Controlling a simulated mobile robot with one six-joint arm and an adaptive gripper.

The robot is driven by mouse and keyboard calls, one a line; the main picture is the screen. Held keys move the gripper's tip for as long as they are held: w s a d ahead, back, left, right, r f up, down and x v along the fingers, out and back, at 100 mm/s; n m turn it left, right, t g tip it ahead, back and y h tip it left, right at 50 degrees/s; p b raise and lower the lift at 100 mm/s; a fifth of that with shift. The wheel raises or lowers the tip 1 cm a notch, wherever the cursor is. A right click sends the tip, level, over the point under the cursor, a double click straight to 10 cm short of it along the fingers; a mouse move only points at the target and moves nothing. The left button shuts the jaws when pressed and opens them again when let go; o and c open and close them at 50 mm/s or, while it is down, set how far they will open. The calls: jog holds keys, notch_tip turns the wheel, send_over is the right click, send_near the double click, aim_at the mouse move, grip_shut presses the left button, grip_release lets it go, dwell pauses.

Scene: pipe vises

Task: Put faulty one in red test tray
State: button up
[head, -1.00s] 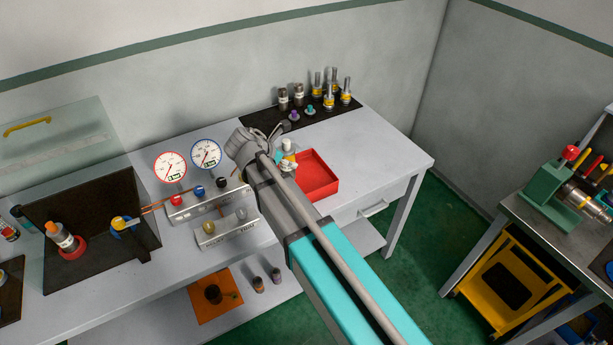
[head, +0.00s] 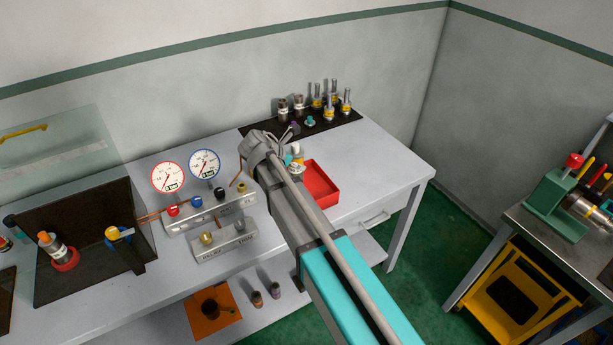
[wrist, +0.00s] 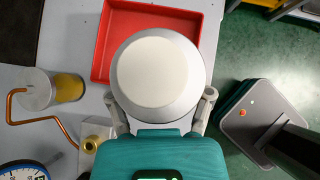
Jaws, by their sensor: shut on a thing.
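The red tray (head: 322,186) lies on the right part of the grey workbench, open at the top. My gripper (wrist: 160,101) is shut on a round silver part with a cream-white top (wrist: 157,70). In the wrist view, one finger is on each side of it, and it hides the middle of the tray's near edge. The tray's red wall (wrist: 102,40) shows to its left.
A black mat (head: 342,124) with several fittings lies behind the tray. Left of my arm stand two gauges (head: 204,164) on a manifold (head: 208,207) and a labelled stand (head: 226,238). A vise (head: 553,203) stands on another table at right.

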jog(key=w+d+f+b, duration=0.2)
jog(key=w+f+b, duration=0.3)
jog(key=w+f, duration=0.1)
jog(key=shift+w+d+b, duration=0.15)
jog(key=shift+w+b, duration=0.05)
jog(key=shift+b, duration=0.1)
jog(key=shift+f, duration=0.15)
jog(key=shift+w+d+f+b, duration=0.1)
jog(key=shift+w+f+b, duration=0.1)
jog(key=shift+f+b, duration=0.8)
jog(key=shift+w+f+b, duration=0.15)
jog(key=shift+f+b, duration=0.75)
jog(key=shift+b, duration=0.1)
jog(key=shift+f, duration=0.15)
jog(key=o, duration=1.3)
jog(key=shift+r, duration=0.2)
